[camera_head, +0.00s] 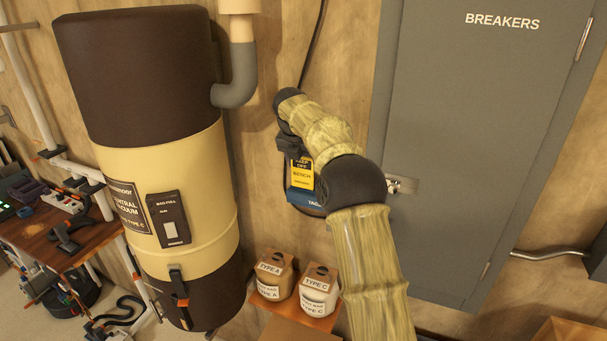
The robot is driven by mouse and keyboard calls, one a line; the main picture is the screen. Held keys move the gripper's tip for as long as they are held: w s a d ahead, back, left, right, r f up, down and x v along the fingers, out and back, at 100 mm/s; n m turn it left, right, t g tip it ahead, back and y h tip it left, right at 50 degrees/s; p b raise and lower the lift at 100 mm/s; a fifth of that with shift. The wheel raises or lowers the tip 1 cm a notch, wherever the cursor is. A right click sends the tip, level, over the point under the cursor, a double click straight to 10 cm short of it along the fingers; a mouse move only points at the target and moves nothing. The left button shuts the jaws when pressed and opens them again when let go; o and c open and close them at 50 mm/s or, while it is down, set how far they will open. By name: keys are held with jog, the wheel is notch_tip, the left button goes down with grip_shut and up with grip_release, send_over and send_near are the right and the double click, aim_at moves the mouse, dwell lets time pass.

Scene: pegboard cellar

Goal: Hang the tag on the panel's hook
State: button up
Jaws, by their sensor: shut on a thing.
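My gripper (292,147) is at the wall between the vacuum canister and the grey panel. It is shut on the tag (303,177), a yellow and black card marked "KEEP OFF" and "BENCH". The tag hangs below the fingers, in front of a blue holder (305,199) marked "TAG"; I cannot tell whether its lower end is still inside. The grey panel (470,130), marked "BREAKERS", is shut and lies to the right of my gripper. A small metal latch or hook (403,185) shows at its left edge, just beyond my arm, which hides part of that area.
A large brown and cream vacuum canister (165,160) stands left of my gripper. Two boxes, "TYPE A" (273,278) and "TYPE C" (319,290), sit on a low shelf (300,312). A cluttered bench (50,240) is far left. A conduit (550,252) runs right of the panel.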

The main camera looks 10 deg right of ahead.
aim_at(302, 167)
jog(key=shift+f+p, duration=0.5)
jog(key=shift+f, duration=1.4)
jog(key=shift+f, duration=0.15)
jog(key=o, duration=0.9)
jog(key=shift+w, duration=0.1)
jog(key=shift+s+r+b, duration=0.2)
jog(key=shift+r+b, duration=0.2)
jog(key=v, duration=0.5)
jog(key=b+v, duration=0.1)
jog(key=v, duration=0.5)
jog(key=b+v, duration=0.1)
jog(key=v, duration=0.4)
jog(key=shift+s+r, duration=0.1)
jog(key=shift+s, duration=0.25)
jog(key=shift+a, duration=0.15)
